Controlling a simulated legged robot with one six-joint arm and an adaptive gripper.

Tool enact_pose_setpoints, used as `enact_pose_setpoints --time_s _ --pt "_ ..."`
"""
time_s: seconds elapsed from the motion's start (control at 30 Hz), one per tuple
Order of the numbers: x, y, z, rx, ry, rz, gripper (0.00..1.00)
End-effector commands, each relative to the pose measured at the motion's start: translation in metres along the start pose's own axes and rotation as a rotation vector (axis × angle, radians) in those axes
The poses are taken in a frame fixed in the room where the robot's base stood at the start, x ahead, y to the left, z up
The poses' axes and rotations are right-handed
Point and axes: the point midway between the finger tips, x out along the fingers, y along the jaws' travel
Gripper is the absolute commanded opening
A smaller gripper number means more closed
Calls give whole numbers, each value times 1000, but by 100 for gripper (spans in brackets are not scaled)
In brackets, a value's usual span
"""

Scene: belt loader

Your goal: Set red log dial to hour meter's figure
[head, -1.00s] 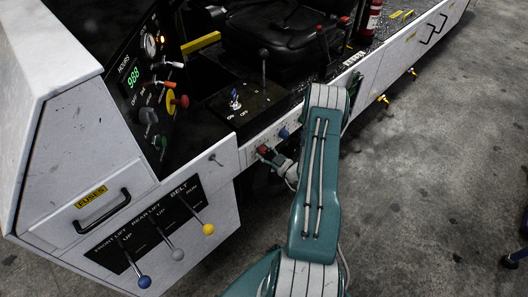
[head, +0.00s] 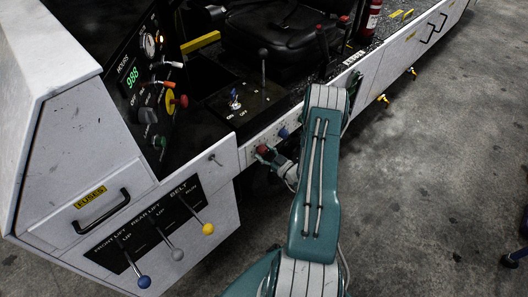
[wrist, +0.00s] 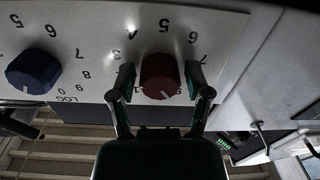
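The hour meter (head: 132,78) on the dark panel in the head view shows green digits that look like 988. The red log dial (wrist: 161,77) is in the middle of the wrist view, with a white mark at its lower edge and upside-down printed numerals around it. My gripper (wrist: 160,76) has one finger on each side of the red dial, with narrow dark gaps visible, so it looks open around the dial rather than clamped. In the head view the red dial (head: 263,149) shows beyond my arm, and my gripper is small and partly hidden there.
A blue dial (wrist: 33,74) with its own numerals sits left of the red one in the wrist view, beside upside-down LOG lettering. Three lift and belt levers (head: 177,254) stand on the near panel. A black seat (head: 285,35) is behind; open concrete floor lies right.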

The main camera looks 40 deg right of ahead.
Motion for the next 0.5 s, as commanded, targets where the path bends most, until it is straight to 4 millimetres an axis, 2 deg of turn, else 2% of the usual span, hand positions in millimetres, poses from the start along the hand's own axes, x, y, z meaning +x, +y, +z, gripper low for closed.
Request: enact_pose_setpoints --time_s 0.37,0.5 --pt "2 1 -3 -5 8 -2 85" --pt "-6 2 -2 -5 7 1 85"
